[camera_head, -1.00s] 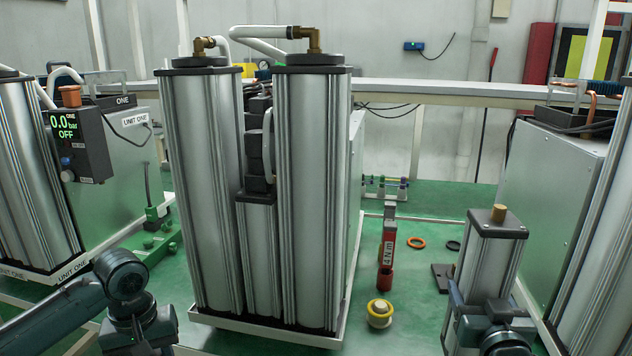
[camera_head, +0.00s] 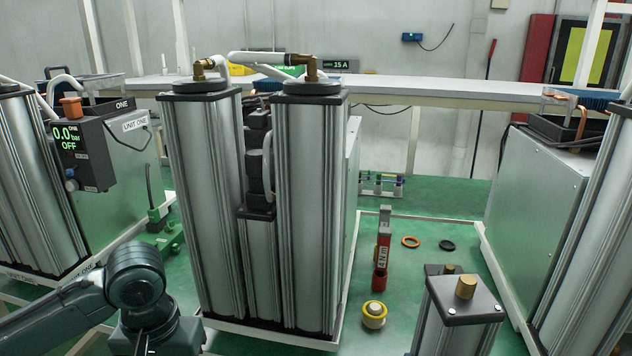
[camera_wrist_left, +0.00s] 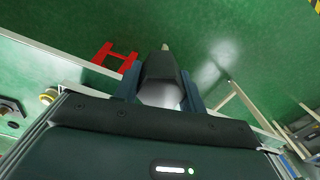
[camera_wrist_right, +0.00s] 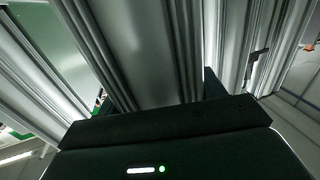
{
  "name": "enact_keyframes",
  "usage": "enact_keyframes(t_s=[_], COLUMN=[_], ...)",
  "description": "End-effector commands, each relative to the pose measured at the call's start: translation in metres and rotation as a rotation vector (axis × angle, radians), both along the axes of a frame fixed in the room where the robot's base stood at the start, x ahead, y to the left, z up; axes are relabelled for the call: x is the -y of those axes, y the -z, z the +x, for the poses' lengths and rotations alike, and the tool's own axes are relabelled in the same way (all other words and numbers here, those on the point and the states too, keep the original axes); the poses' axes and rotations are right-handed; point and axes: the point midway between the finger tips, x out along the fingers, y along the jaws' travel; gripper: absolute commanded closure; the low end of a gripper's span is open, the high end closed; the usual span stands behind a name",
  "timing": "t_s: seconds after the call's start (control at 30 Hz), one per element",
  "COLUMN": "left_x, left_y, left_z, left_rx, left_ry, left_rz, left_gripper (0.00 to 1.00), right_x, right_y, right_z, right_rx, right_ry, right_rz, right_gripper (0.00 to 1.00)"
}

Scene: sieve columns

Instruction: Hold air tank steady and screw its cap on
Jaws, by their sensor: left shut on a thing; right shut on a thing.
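The short square silver air tank (camera_head: 452,322) shows in the head view at the lower right. It has a dark top plate with a brass fitting (camera_head: 466,287). A silver column (camera_wrist_right: 145,50) fills the space between the fingers of my right gripper (camera_wrist_right: 155,95) in the right wrist view; it appears to be the tank. My left gripper (camera_wrist_left: 160,90) is shut on a dark piece (camera_wrist_left: 162,68) with a pale rounded part below it; I cannot tell if this is the cap.
A unit with tall silver columns (camera_head: 310,210) stands in the middle. A red torque tool (camera_head: 382,255), a yellow-and-white roll (camera_head: 374,315), an orange ring (camera_head: 410,242) and a black ring (camera_head: 447,245) are on the green floor. A grey cabinet (camera_head: 550,200) stands at the right.

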Motion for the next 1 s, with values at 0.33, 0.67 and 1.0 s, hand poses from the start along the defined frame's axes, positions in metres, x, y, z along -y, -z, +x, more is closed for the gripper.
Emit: enact_keyframes(t_s=[0.33,0.67,1.0], left_x=[0.0,0.0,0.0], left_y=[0.0,0.0,0.0], left_z=[0.0,0.0,0.0], left_rx=[0.0,0.0,0.0], left_ry=[0.0,-0.001,-0.001], left_rz=[-0.001,-0.001,-0.001], left_gripper=[0.81,0.81,0.81], right_x=[-0.007,-0.064,-0.127], right_y=[-0.003,-0.007,-0.011], right_z=[0.002,0.012,0.023], right_rx=[0.008,0.01,0.008], right_ry=[-0.035,-0.316,-0.62], right_rz=[-0.002,-0.008,-0.003], right_gripper=[0.85,0.85,0.85])
